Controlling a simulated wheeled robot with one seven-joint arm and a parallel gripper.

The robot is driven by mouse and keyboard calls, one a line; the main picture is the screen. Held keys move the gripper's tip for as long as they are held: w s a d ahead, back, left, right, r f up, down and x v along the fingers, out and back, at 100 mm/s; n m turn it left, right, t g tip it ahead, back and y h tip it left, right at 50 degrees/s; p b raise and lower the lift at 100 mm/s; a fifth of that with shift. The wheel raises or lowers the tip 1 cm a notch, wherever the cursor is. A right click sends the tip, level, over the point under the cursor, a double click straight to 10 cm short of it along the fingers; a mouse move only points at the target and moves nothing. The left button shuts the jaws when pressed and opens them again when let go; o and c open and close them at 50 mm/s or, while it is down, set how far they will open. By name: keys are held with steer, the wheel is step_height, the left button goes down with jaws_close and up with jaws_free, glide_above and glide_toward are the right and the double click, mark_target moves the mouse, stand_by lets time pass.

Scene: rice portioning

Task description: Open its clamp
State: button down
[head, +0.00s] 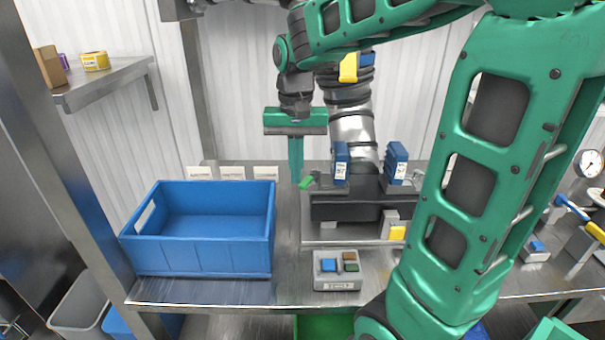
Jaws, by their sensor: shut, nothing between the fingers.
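My gripper (296,178) points straight down, its green fingers together and empty. The fingertips are just left of a dark fixture (350,207) on a metal base plate, close to a small green piece (307,182) at its left end. I cannot tell whether they touch that piece. Two upright blue labelled blocks, a left one (341,161) and a right one (396,160), stand at the fixture. I cannot make out for sure which part is the clamp, or whether it is open.
An empty-looking blue bin (262,235) stands left of the fixture on the metal table (200,292). A small grey box with coloured buttons (338,269) is in front. White label cards (232,172) stand behind the bin. My green arm covers much of the right side.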

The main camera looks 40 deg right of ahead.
steer(key=shift+s+d, duration=0.2)
steer(key=shift+s, duration=0.35)
steer(key=shift+s+d, duration=0.15)
steer(key=shift+s, duration=0.35)
steer(key=shift+s+d, duration=0.1)
steer(key=shift+s, duration=0.05)
step_height(320, 180, up, 7)
steer(key=a, duration=0.1)
steer(key=shift+w, duration=0.4)
steer(key=shift+s, duration=0.1)
stand_by(0.4)
steer(key=s+d+f, duration=0.3)
steer(key=s+f, duration=0.3)
steer(key=s, duration=0.3)
steer(key=s+d+f, duration=0.3)
steer(key=s+f, duration=0.4)
steer(key=s, duration=0.3)
steer(key=shift+d, duration=0.15)
